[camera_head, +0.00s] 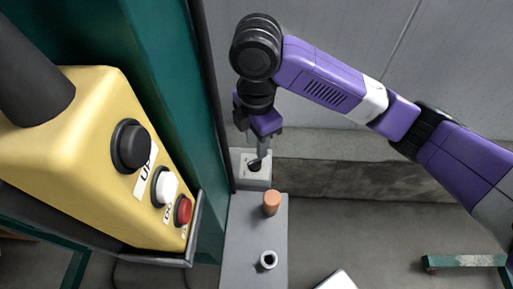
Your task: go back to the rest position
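My purple arm reaches in from the right side of the view. My gripper (260,152) points down at the far end of a narrow grey surface. It is just over or at a pale square block (252,179) with a dark round part (254,165) on top. I cannot tell whether the fingers touch the dark part or whether they are open or shut. An orange-brown cylinder (271,203) stands nearer on the grey surface (243,239).
A yellow control box (75,150) with a black knob, a white button and a red button (183,211) hangs close at left. A dark green post (185,90) stands behind it. A low stone ledge (340,180) runs along the wall.

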